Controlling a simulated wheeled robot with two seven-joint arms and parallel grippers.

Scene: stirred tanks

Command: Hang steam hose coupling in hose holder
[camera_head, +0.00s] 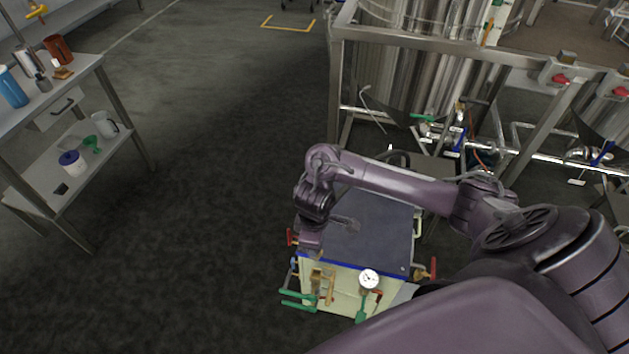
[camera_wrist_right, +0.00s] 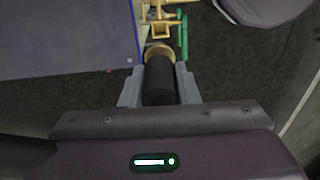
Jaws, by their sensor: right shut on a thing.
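The steam hose coupling, a black cylinder (camera_wrist_right: 158,82) with a brass-coloured end, is between the grey fingers of my right gripper (camera_wrist_right: 158,88), which is shut on it. Its brass end points to the top of the wrist view. In the head view my right gripper (camera_head: 311,252) is over the front left edge of a cream cabinet with a dark blue top (camera_head: 375,225). Yellow metalwork (camera_wrist_right: 150,14), perhaps the hose holder, lies just beyond the coupling. I cannot tell whether they touch. My left gripper is not in view.
Green-handled valves (camera_head: 298,299) and a dial gauge (camera_head: 368,279) stick out from the cabinet's front. Steel tanks and pipework (camera_head: 440,125) stand behind it at the right. A steel shelf table (camera_head: 60,165) stands at the left. Dark floor (camera_head: 200,220) between is clear.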

